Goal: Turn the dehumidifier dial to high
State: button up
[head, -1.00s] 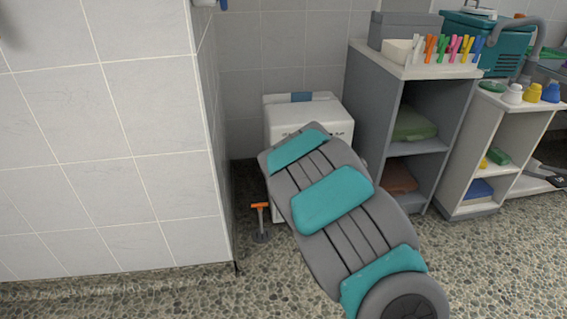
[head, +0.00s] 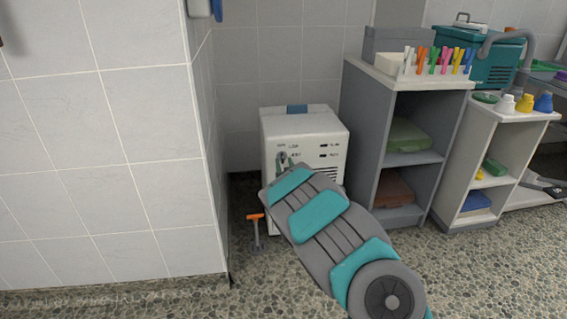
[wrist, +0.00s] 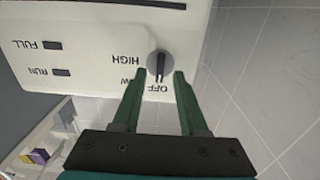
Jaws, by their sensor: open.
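The dehumidifier (head: 302,122) is a white box with a blue patch on top, standing in the alcove beside the tiled wall. Its front panel fills the upper part of the wrist view, upside down. The grey dial (wrist: 159,64) sits there near the HIGH and OFF marks, and its pointer seems to face OFF. My gripper (wrist: 160,73) is open, with one green fingertip on each side of the dial. I cannot tell whether the fingers touch it. In the head view my gripper (head: 286,160) is small in front of the panel, and the arm covers the lower front.
A grey shelf unit (head: 355,110) with folded towels stands close to the right of the dehumidifier. The tiled wall corner (head: 205,150) is close on the left. An orange-handled tool (head: 255,217) stands on the floor beside the dehumidifier. Pebbled floor is free in front.

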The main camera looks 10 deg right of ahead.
jog(key=shift+w, duration=0.8)
grip_shut()
